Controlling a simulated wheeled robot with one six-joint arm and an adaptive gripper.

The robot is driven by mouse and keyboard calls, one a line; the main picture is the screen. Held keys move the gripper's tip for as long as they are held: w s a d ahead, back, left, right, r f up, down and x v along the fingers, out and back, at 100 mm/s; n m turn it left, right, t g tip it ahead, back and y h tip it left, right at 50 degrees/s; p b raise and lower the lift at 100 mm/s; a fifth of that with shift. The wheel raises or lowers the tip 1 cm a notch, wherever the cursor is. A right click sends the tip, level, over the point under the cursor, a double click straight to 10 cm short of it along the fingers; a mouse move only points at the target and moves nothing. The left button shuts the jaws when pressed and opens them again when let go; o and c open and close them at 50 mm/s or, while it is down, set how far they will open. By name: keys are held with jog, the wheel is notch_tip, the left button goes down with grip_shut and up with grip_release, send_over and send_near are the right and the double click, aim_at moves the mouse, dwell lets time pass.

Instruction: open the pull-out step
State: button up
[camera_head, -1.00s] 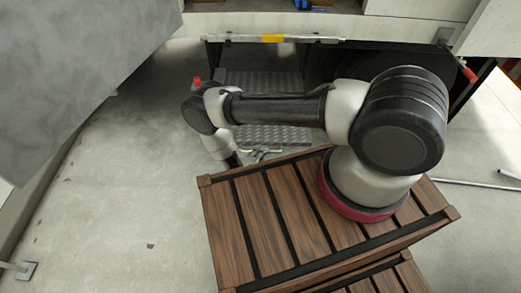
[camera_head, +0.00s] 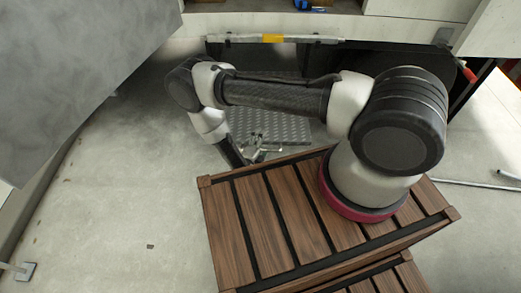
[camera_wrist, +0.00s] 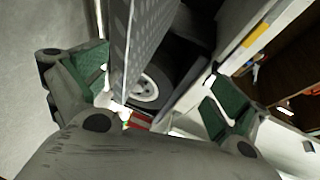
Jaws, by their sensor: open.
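The pull-out step shows as a grey tread-plate panel (camera_head: 270,124) below the truck's side in the head view, partly covered by my arm. In the wrist view, a patterned grey panel (camera_wrist: 152,38) stands in the gap between my fingers, nearer the left one. My gripper (camera_wrist: 155,88) is open, with a green pad on each finger. In the head view my gripper (camera_head: 259,152) is small, at the near edge of the tread plate. Whether a finger touches the panel cannot be told.
A truck wheel (camera_wrist: 146,88) lies behind the panel in the wrist view. A rail with a yellow mark (camera_head: 272,39) runs along the truck's lower side. A large grey panel (camera_head: 75,75) hangs at upper left. The concrete floor (camera_head: 130,190) at left is mostly clear.

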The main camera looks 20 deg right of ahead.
jog(key=shift+w+a+r, duration=0.1)
jog(key=shift+a+r, duration=0.05)
jog(key=shift+r, duration=0.35)
jog(key=shift+w+a+r, duration=0.1)
jog(key=shift+r, duration=0.4)
jog(key=c, duration=0.4)
jog(key=shift+r, duration=0.3)
jog(key=c, duration=0.6)
jog(key=shift+s, duration=0.1)
jog(key=s+a+f, duration=0.2)
jog(key=a+f, duration=0.1)
jog(key=f, duration=0.6)
jog(key=x, duration=0.7)
jog(key=shift+w+r, duration=0.1)
jog(key=shift+w, duration=0.45)
jog(key=shift+c, duration=0.2)
